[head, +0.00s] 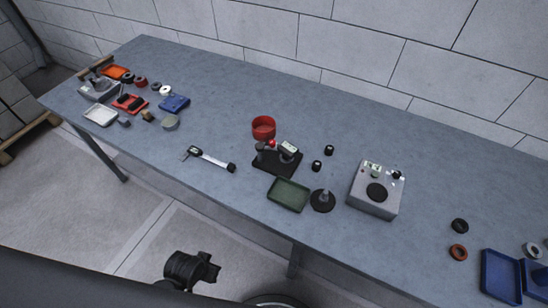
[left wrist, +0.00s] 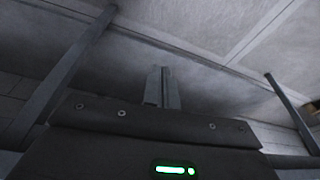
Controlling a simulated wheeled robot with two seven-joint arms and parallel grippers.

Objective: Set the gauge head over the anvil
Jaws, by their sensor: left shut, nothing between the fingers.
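A small bench stand with a black base plate (head: 275,162) is on the blue-grey table, right of centre in the head view. A gauge head with a pale face (head: 289,147) is at the stand's upper right. The anvil cannot be made out at this size, so I cannot tell whether the head is over it. My left gripper (left wrist: 163,72) shows in the left wrist view with its fingers together and empty, pointing toward table legs and floor, away from the stand. My right gripper is not in view.
A red cup (head: 263,127) stands just behind the stand. A green tray (head: 289,195) and a black round-based piece (head: 323,201) lie in front. A caliper (head: 209,159) lies left, a grey box (head: 376,190) right. Bare tabletop (head: 215,120) lies behind the caliper.

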